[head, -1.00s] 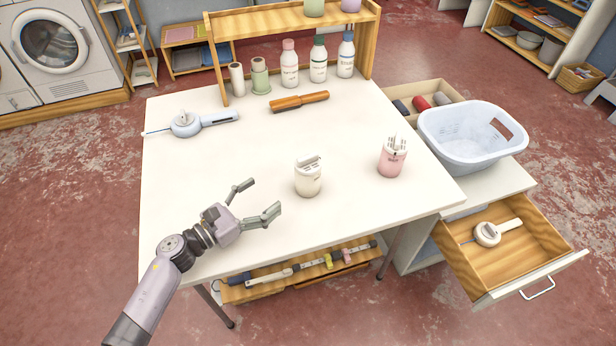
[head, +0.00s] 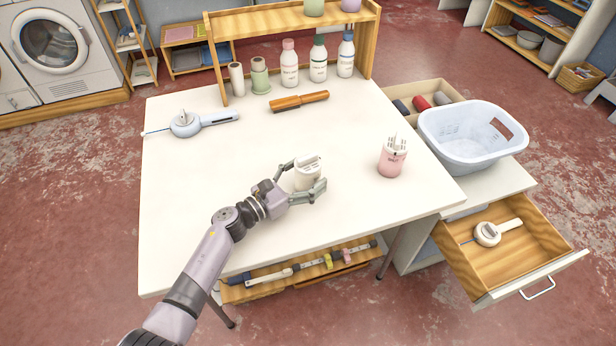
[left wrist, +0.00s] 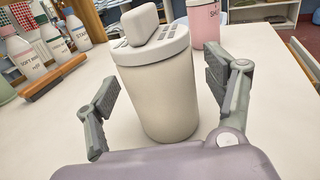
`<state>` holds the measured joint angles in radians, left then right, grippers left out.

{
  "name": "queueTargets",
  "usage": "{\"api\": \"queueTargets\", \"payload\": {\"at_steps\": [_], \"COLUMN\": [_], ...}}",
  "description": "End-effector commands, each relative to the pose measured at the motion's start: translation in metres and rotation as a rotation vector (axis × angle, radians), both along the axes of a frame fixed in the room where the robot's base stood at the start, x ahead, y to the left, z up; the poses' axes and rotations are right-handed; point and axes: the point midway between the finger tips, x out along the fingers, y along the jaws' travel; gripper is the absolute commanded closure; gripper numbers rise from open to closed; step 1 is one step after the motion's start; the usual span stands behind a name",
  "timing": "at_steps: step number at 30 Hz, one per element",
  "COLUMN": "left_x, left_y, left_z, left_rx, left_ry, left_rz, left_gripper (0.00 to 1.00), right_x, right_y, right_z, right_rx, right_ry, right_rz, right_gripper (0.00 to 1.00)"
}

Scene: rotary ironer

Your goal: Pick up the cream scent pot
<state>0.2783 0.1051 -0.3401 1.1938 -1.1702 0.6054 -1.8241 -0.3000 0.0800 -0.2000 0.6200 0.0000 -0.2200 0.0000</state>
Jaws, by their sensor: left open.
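The cream scent pot (head: 307,172) stands upright on the white table, with a pale slotted lid. My left gripper (head: 303,181) is open, with one finger on each side of the pot. In the left wrist view the pot (left wrist: 160,88) stands between the two open fingers (left wrist: 165,100), with a visible gap on each side. The pot's lower front is partly hidden by the near finger in the head view. My right gripper is not in view.
A pink pot (head: 392,158) stands to the right on the table (head: 200,240). An orange-handled brush (head: 299,101) and a pale blue tool (head: 187,124) lie farther back. Bottles (head: 318,60) line the back by a wooden shelf. A basket (head: 470,135) stands at right, above an open drawer (head: 520,250).

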Motion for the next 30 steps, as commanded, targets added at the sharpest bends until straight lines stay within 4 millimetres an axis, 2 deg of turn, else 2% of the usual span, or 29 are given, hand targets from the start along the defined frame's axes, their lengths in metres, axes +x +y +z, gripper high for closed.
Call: {"api": "queueTargets", "payload": {"at_steps": [8,30], "left_x": [0.0026,0.0024], "left_y": [-0.0026,-0.0023], "left_z": [-0.0002,-0.0003], "left_rx": [0.001,0.001], "left_ry": [0.000,0.000], "left_rz": [0.000,0.000], "left_gripper": [0.23,0.72], "right_x": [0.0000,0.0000], "right_y": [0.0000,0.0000], "right_z": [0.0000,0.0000], "right_rx": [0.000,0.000], "right_ry": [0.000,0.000], "right_rz": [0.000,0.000], "right_gripper": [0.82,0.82]}}
